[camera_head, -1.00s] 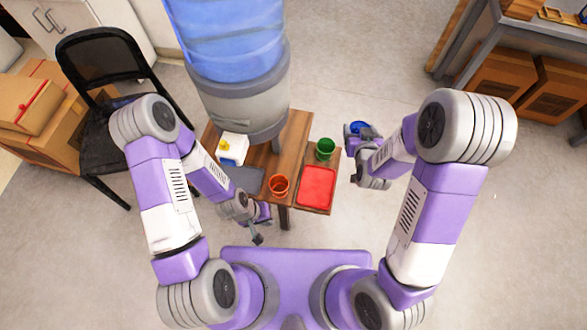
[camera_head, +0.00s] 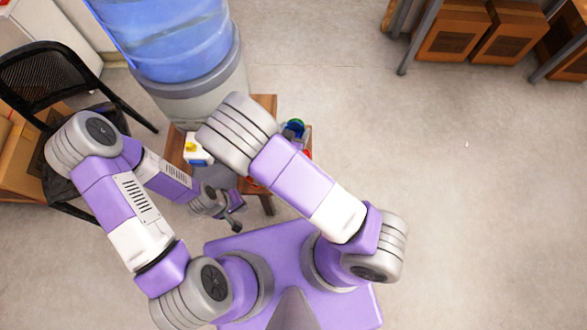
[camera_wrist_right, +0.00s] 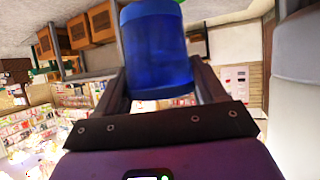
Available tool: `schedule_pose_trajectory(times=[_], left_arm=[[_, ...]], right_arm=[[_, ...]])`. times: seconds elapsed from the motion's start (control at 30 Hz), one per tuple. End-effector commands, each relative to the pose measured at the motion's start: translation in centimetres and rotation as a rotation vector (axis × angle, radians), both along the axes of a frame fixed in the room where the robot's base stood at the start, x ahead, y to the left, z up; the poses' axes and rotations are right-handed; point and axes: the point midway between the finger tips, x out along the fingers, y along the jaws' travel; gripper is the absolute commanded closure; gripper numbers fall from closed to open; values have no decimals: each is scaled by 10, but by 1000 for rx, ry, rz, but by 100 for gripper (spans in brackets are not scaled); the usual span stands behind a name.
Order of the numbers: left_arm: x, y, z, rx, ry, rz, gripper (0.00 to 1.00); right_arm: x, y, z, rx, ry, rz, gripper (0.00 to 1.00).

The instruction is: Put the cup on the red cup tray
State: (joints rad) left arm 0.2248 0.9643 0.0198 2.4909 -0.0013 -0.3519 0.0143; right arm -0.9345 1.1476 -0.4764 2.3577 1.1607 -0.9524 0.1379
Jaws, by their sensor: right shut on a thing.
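The blue cup (camera_wrist_right: 155,50) is between the fingers of my right gripper (camera_wrist_right: 157,72) in the right wrist view; the gripper is shut on it. In the head view the blue cup (camera_head: 293,126) shows small beyond my right arm, at the table's far right. Only a thin red strip of the red tray (camera_head: 307,154) shows beside my right arm; the rest is hidden. My left gripper (camera_head: 235,214) hangs in front of the table, apart from the cup; its jaw opening is too small to tell.
My right arm covers much of the wooden table (camera_head: 264,102). A large blue water bottle on a grey dispenser (camera_head: 185,95) stands behind it. A white and yellow box (camera_head: 196,150) is at the table's left.

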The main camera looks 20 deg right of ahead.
Motion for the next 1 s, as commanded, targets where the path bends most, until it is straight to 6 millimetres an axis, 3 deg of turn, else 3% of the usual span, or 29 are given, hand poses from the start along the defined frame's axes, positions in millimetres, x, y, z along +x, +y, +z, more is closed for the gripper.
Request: schedule_pose_trajectory(times=[0.3, 0.53, 0.8, 1.0], left_arm=[[0, 0, -1, 0, 0, 0, 100], [0, 0, -3, 0, 0, 0, 100], [0, 0, -26, 0, 0, 0, 100], [0, 0, -31, 0, 0, 0, 100]], right_arm=[[-37, 13, -12, -7, 3, -193, 75], [-48, 14, -19, -9, 5, -251, 75], [-49, 14, -67, -11, 7, -255, 75], [-49, 14, -81, -8, 6, -257, 75]])
